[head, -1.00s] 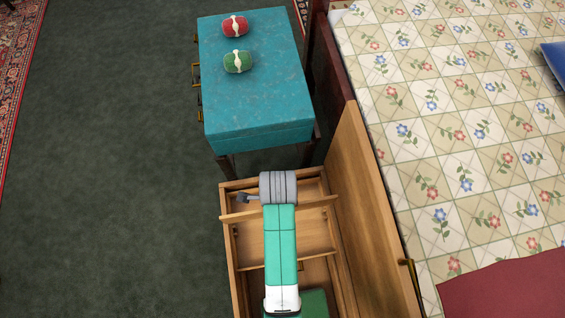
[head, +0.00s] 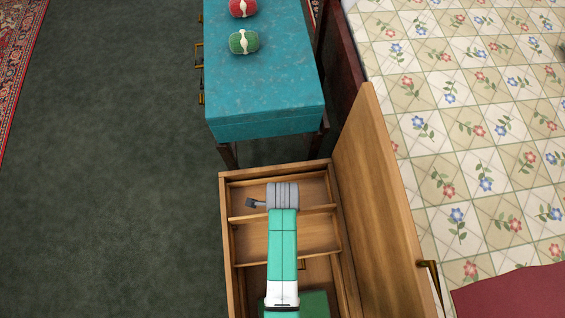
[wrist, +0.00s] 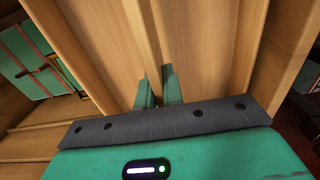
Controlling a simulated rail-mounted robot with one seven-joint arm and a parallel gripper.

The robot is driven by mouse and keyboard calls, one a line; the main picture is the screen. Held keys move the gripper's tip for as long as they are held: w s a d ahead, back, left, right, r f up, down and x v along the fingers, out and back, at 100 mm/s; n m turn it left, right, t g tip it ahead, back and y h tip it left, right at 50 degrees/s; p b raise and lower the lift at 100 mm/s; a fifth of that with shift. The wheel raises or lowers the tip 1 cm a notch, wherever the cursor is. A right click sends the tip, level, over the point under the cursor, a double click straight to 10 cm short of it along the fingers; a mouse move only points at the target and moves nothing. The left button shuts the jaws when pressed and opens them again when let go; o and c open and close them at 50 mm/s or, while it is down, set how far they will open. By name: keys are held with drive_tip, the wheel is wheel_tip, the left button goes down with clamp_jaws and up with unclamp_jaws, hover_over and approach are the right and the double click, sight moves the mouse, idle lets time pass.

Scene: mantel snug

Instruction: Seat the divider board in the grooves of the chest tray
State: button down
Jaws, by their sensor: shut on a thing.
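The divider board (head: 318,209) is a thin wooden strip lying crosswise in the wooden chest tray (head: 258,264), with its ends inside the side walls in the head view. In the wrist view the board (wrist: 143,35) runs away from me between two bare floor panels. My gripper (wrist: 158,90) is shut on the board's near part, one green finger on each side. In the head view my arm hides the fingers and the board's middle. The grooves are too small to make out, so I cannot tell whether the board's ends sit fully down in them.
The open chest lid (head: 375,190) stands along the right side, beside the quilted bed (head: 480,120). A teal cabinet (head: 262,85) stands behind the chest with a red bundle (head: 243,7) and a green bundle (head: 244,42) on top. Clear carpet (head: 110,170) lies to the left.

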wheel_tip(320, 180, down, 3)
drive_tip(key=shift+f+b, duration=0.15)
drive_tip(key=shift+b, duration=0.45)
drive_tip(key=c, duration=2)
unclamp_jaws()
drive_tip(key=o, duration=0.5)
wheel_tip(320, 180, up, 12)
drive_tip(key=p, duration=0.6)
drive_tip(key=shift+r, duration=0.2)
